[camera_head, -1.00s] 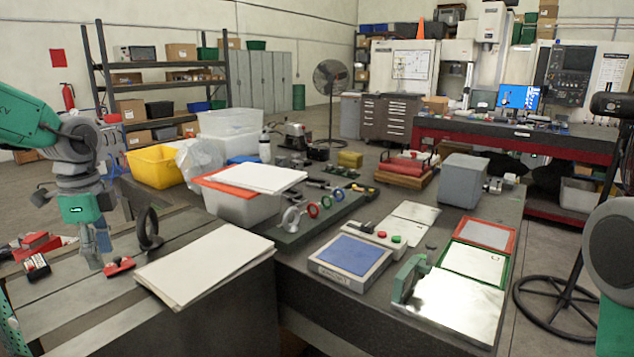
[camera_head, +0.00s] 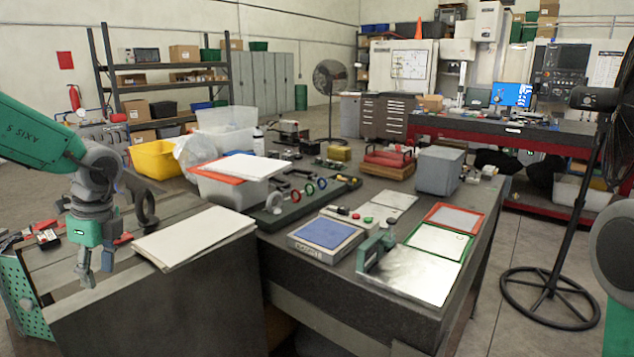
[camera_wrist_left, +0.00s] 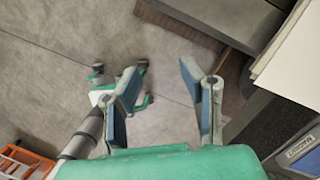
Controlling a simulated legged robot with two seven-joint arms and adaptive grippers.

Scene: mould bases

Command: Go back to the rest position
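My left gripper (camera_head: 96,276) hangs fingers down at the left of the head view, beside the grey bench and left of the white board stack (camera_head: 194,236). In the left wrist view, its two fingers (camera_wrist_left: 158,88) are spread apart with nothing between them, above the grey floor. A black upright ring (camera_head: 146,208) stands just behind it on the bench. My right arm shows only as a green and grey part at the right edge; its gripper is out of view.
The dark worktable (camera_head: 335,285) carries a blue-topped block (camera_head: 325,233), metal plates and a grey box (camera_head: 439,170). A black fan stand (camera_head: 548,285) is at the right. In the left wrist view, the bench edge and boards (camera_wrist_left: 295,65) are close on the right, and an orange frame (camera_wrist_left: 22,160) is lower left.

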